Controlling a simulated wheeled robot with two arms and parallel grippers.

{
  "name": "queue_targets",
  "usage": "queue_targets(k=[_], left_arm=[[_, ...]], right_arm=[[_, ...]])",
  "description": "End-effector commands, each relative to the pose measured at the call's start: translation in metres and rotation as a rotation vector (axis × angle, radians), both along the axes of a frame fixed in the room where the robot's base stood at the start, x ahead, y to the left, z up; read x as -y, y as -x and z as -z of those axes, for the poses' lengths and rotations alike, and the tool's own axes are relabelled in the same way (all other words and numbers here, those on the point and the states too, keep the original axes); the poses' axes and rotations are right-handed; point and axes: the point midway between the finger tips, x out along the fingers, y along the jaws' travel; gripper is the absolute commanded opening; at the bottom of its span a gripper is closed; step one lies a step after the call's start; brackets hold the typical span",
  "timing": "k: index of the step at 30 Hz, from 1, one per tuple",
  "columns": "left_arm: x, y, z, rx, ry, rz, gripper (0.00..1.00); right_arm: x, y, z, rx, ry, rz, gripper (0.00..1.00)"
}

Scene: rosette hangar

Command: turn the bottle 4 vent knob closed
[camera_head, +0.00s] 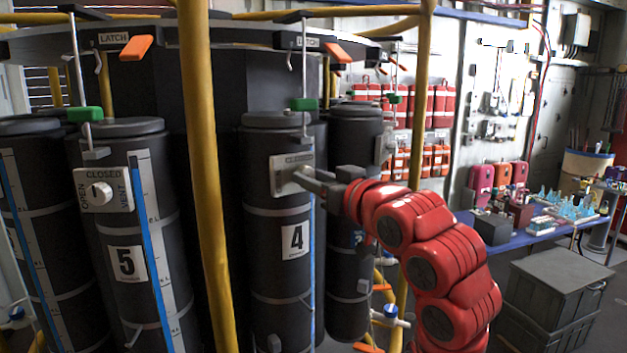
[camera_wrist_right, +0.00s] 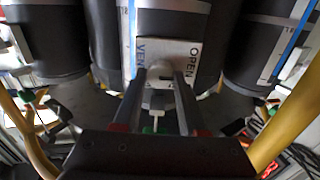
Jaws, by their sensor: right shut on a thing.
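Bottle 4 (camera_head: 268,240) is a tall dark cylinder with a white "4" label (camera_head: 295,240) in the head view. Its pale vent plate (camera_head: 285,165) sits high on its front. My right gripper (camera_head: 293,177) reaches this plate from the right and hides the knob in that view. In the right wrist view the vent plate (camera_wrist_right: 188,52) shows "VENT" and "OPEN" lettering. There the fingers of my right gripper (camera_wrist_right: 160,88) are shut on the light knob (camera_wrist_right: 159,76), one on each side. The knob's exact setting is hard to tell. My left gripper is not in view.
Bottle 5 (camera_head: 115,220) stands to the left with its own vent knob (camera_head: 99,194). A yellow post (camera_head: 208,190) rises between the two bottles. Orange latch handles (camera_head: 137,48) hang from the rack above. A blue workbench (camera_head: 535,230) and grey crates (camera_head: 560,280) stand at the right.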

Motion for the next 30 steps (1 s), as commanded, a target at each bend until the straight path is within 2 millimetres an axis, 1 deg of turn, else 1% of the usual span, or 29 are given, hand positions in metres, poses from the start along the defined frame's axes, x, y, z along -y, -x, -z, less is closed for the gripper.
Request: queue_targets(k=[8,12,16,22,30], left_arm=[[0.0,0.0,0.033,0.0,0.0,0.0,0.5],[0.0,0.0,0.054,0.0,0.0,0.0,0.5],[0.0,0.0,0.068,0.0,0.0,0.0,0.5],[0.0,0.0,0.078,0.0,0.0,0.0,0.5],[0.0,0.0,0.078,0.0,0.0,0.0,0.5]], right_arm=[[0.0,0.001,0.007,-0.062,-0.098,-0.001,0.0],[0.0,0.001,0.007,-0.121,-0.191,0.0,0.0],[0.0,0.001,0.006,-0.188,-0.291,0.001,0.0],[0.001,0.0,0.003,-0.293,-0.452,0.003,0.0],[0.001,0.0,0.0,-0.434,-0.668,0.002,0.0]])
